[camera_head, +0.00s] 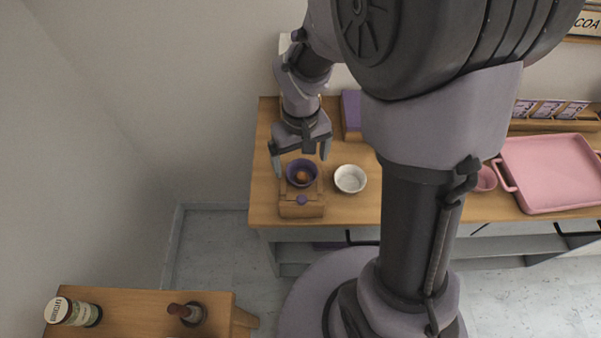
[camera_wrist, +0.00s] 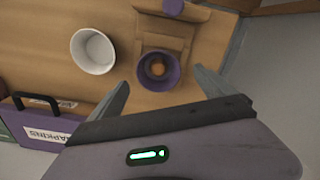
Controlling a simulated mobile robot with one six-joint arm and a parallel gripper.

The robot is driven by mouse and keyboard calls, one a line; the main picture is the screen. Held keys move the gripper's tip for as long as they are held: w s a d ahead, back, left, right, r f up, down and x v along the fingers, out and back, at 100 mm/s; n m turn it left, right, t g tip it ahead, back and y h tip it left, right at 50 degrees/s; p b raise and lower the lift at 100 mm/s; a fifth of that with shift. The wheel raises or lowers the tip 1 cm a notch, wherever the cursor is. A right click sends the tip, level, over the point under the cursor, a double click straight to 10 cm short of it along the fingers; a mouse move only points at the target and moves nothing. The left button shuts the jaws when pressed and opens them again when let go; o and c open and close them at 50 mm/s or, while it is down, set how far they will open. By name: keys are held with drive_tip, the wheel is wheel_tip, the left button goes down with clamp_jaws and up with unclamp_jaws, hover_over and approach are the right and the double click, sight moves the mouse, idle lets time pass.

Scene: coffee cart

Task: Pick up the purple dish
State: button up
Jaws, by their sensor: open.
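The purple dish (camera_head: 302,173) is a small round bowl with something orange-brown inside. It sits on a light wooden box-like stand (camera_head: 302,205) with a purple knob, near the left end of the counter. My gripper (camera_head: 299,165) is open, its two fingers spread to the left and right of the dish. In the wrist view the dish (camera_wrist: 158,71) lies ahead of and between the fingertips (camera_wrist: 160,82), with a gap on each side. No contact with the dish shows.
A white bowl (camera_head: 350,179) stands just right of the dish and also shows in the wrist view (camera_wrist: 93,51). A purple napkin box (camera_wrist: 42,124) stands behind. A pink tray (camera_head: 550,172) and pink cup (camera_head: 486,179) are farther right. The counter's left edge is close.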

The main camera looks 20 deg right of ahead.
sight(302, 178)
drive_tip(key=f+b, duration=0.1)
drive_tip(key=f, duration=0.1)
drive_tip(key=f+b, duration=0.1)
drive_tip(key=f, duration=0.1)
drive_tip(key=shift+w+d+f, duration=0.1)
drive_tip(key=shift+d+f, duration=0.1)
drive_tip(key=shift+f, duration=0.2)
drive_tip(key=shift+r, duration=0.15)
drive_tip(key=c, duration=1.6)
